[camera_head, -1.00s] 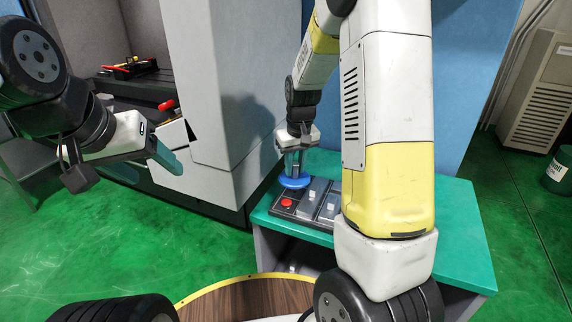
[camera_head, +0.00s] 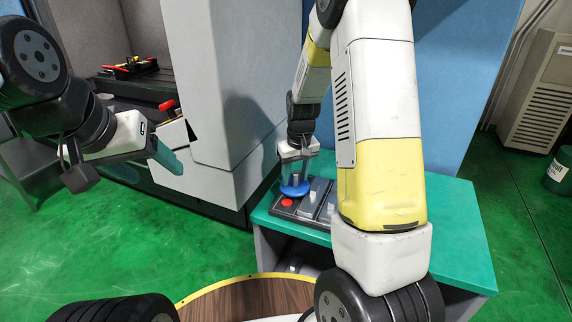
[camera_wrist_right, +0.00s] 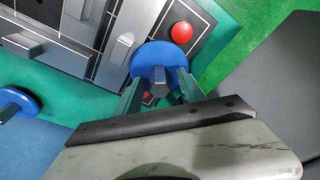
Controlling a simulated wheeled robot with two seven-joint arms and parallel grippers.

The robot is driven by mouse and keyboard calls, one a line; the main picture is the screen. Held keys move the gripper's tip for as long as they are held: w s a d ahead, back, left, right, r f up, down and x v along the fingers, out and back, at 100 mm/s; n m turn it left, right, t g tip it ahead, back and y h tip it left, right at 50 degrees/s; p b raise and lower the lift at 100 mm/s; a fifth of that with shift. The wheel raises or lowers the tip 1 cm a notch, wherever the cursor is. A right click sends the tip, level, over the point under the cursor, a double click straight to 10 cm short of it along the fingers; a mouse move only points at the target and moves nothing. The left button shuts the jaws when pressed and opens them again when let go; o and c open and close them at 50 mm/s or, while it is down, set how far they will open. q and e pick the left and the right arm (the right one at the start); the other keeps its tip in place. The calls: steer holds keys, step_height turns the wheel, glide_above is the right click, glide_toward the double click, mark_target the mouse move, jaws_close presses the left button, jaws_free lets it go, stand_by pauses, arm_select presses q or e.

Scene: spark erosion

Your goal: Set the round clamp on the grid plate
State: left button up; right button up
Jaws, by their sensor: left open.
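The round clamp (camera_head: 294,189) is a blue disc with a grey hexagonal knob on top. In the head view my right gripper (camera_head: 294,177) points down, with the clamp low over the left part of the dark grid plate (camera_head: 278,209). The plate also shows in the wrist view (camera_wrist_right: 203,62). I cannot tell whether the clamp touches it. My left gripper (camera_head: 160,172) is open and empty, far left.
The plate carries a red button (camera_head: 287,202) and grey blocks (camera_head: 315,192). The wrist view shows another blue disc (camera_wrist_right: 15,105) beside the plate. The teal table (camera_head: 455,230) is clear at right. A grey machine cabinet (camera_head: 215,140) stands close on the left.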

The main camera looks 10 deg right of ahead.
mark_target(297, 188)
steer(key=s+r+t, duration=0.1)
steer(key=s+r, duration=0.3)
steer(key=r, duration=0.3)
steer(key=s+r+y, duration=0.1)
steer(key=s+r, duration=0.2)
steer(key=r, duration=0.4)
steer(key=s+r+t, duration=0.1)
steer(key=s+r, duration=0.3)
steer(key=r, duration=0.2)
steer(key=s+a+r+m+t, duration=0.1)
steer(key=s+a+r+t, duration=0.1)
steer(key=s, duration=1.1)
steer(key=shift+s+r+m+y, duration=0.15)
steer(key=shift+r+m+y, duration=0.2)
steer(key=shift+r, duration=0.35)
